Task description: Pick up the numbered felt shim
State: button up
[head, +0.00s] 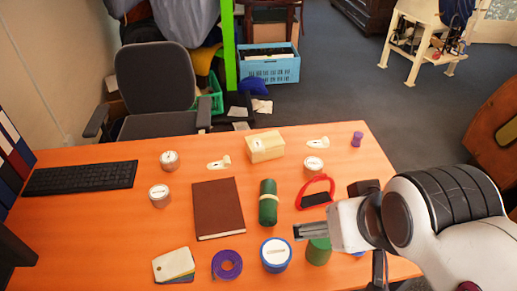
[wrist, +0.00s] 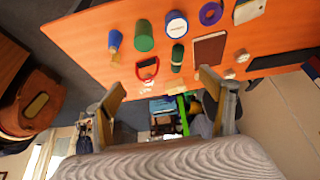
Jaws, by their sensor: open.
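A small stack of flat felt-like pads (head: 174,265) lies at the front left of the orange table, with a cream one on top and darker edges beneath. It looks like the felt shim; no number is readable. It also shows at the top edge of the wrist view (wrist: 249,10). My gripper (head: 300,232) hangs over the right part of the table, to the right of the pads and well apart from them. In the wrist view my gripper (wrist: 162,82) has its two fingers wide apart with nothing held between them.
A purple tape roll (head: 227,265) lies just right of the pads, then a blue-rimmed tin (head: 275,254) and green cylinder (head: 319,251). A brown book (head: 218,208), green roll (head: 268,203), red strap loop (head: 317,194) and cream box (head: 265,147) stand behind. Bare tabletop lies left of the pads.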

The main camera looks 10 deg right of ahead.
jog(key=w+d+r+t+h, duration=0.1)
jog(key=w+d+r+t, duration=0.2)
jog(key=w, duration=0.6)
jog(key=w+d+r+h, duration=0.1)
jog(key=w+d+r, duration=0.3)
jog(key=w, duration=0.5)
jog(key=w+d+r+t+h, duration=0.1)
jog(key=w+d+r+t, duration=0.1)
jog(key=w+r, duration=0.5)
jog(key=w+f+n+t+y, duration=0.1)
jog(key=w+n+t+y, duration=0.3)
jog(key=w, duration=2)
jog(key=w+a+f+n+g+y, duration=0.1)
jog(key=w+a+f+n+y, duration=0.25)
jog(key=f, duration=0.35)
jog(key=w+a+f+n+g+y, duration=0.1)
jog(key=w+a+f+n+y, duration=0.15)
jog(key=w+f, duration=0.35)
jog(key=s+f+n+g+y, duration=0.1)
jog(key=s+f+g+y, duration=0.2)
jog(key=f, duration=0.9)
jog(key=s+a+f+n+g+y, duration=0.1)
jog(key=s+f+g, duration=0.3)
jog(key=f, duration=0.8)
jog(key=shift+s+a+n+g+y, duration=0.3)
jog(key=shift+s+n+g+y, duration=0.1)
jog(key=shift+s+n+y, duration=0.6)
